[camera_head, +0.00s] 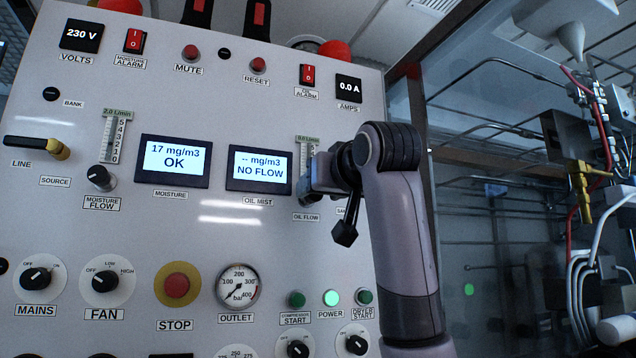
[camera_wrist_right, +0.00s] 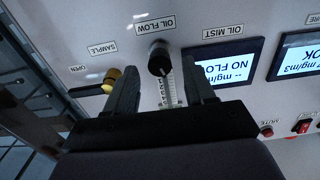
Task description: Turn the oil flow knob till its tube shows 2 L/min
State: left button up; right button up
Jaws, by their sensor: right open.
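The oil flow knob (camera_wrist_right: 159,58) is black and sits under the OIL FLOW label in the right wrist view. My right gripper (camera_wrist_right: 160,76) is open, with its two fingers on either side of the knob and visible gaps to it. In the head view my right gripper (camera_head: 312,183) is at the panel and hides most of the knob. The oil flow tube (camera_head: 308,150) is partly covered by my gripper; the small readout (camera_head: 307,139) above it seems to say 0.0 L/min. The oil mist screen (camera_head: 259,168) reads NO FLOW. My left gripper is not in view.
The moisture flow knob (camera_head: 100,178) and its tube (camera_head: 109,139), reading 2.0 L/min, are at the left. A yellow-and-black sample valve (camera_wrist_right: 110,78) lies close beside one finger in the wrist view. The stop button (camera_head: 177,285) and outlet gauge (camera_head: 238,287) are below.

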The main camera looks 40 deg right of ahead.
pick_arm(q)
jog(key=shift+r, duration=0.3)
pick_arm(e)
jog(key=shift+w+d, duration=0.15)
jog(key=shift+w, duration=0.55)
grip_shut()
